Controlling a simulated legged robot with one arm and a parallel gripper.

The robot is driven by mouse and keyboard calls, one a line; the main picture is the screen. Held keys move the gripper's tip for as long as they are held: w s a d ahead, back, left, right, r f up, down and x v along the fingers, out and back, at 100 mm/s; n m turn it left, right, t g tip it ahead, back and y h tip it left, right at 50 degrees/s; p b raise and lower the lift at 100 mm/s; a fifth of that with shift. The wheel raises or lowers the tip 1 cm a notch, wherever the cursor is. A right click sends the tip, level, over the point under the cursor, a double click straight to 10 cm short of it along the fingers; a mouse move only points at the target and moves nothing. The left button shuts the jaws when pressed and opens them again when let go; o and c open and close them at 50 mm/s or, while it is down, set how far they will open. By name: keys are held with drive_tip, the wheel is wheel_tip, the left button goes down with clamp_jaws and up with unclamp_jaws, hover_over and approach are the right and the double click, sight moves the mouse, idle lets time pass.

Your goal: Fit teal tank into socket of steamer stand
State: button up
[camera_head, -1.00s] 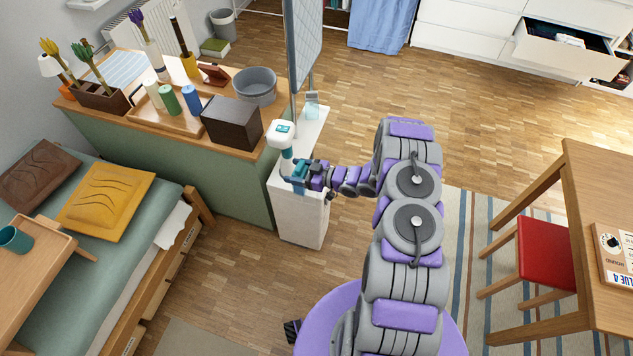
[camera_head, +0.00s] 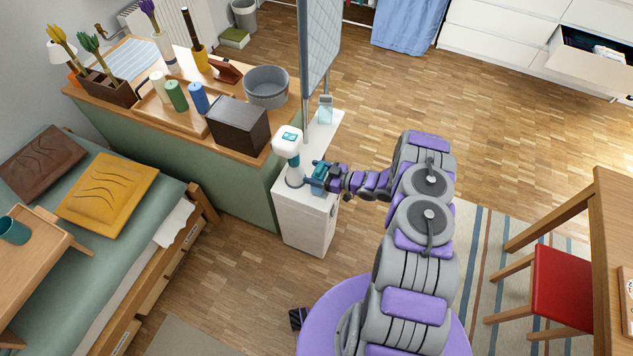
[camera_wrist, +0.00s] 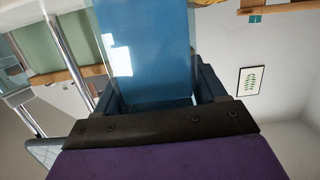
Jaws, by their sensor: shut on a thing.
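My gripper (camera_head: 320,178) is at the right side of the stand's top, beside the neck. It is shut on the teal tank, which shows in the wrist view as a blue, partly see-through panel (camera_wrist: 150,45) between the dark fingers (camera_wrist: 155,100). In the head view the tank is small and mostly merged with the gripper. I cannot make out the socket, or whether the tank touches the stand.
A green-sided counter (camera_head: 215,175) with a dark box (camera_head: 238,124) and a grey tub (camera_head: 266,87) stands left of the stand. An upright grey board (camera_head: 318,45) rises behind it. A clear container (camera_head: 325,108) sits at the stand's far end.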

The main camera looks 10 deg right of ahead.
drive_tip(key=shift+s+d+f, duration=0.15)
drive_tip(key=shift+d+f, duration=0.1)
drive_tip(key=shift+f, duration=0.5)
drive_tip(key=shift+c, duration=0.7)
drive_tip(key=f, duration=0.2)
drive_tip(key=d+f+b, duration=0.1)
drive_tip(key=shift+s+f, duration=0.1)
drive_tip(key=shift+f, duration=0.3)
clamp_jaws()
drive_tip(key=shift+a, duration=0.1)
drive_tip(key=o, duration=1.3)
unclamp_jaws()
drive_tip(key=shift+a, duration=0.15)
drive_tip(key=shift+o, duration=1.4)
drive_tip(key=shift+w+a+f, duration=0.1)
drive_tip(key=shift+w+a, duration=0.15)
drive_tip(key=shift+a, duration=0.05)
drive_tip(key=shift+o, duration=0.7)
drive_tip(key=shift+s+d+r, duration=0.15)
drive_tip(key=shift+d+r, duration=0.15)
drive_tip(key=shift+d, duration=0.3)
drive_tip(key=p+v, duration=0.3)
drive_tip(key=v, duration=0.8)
drive_tip(key=shift+s, duration=0.2)
drive_tip(key=shift+r, duration=0.1)
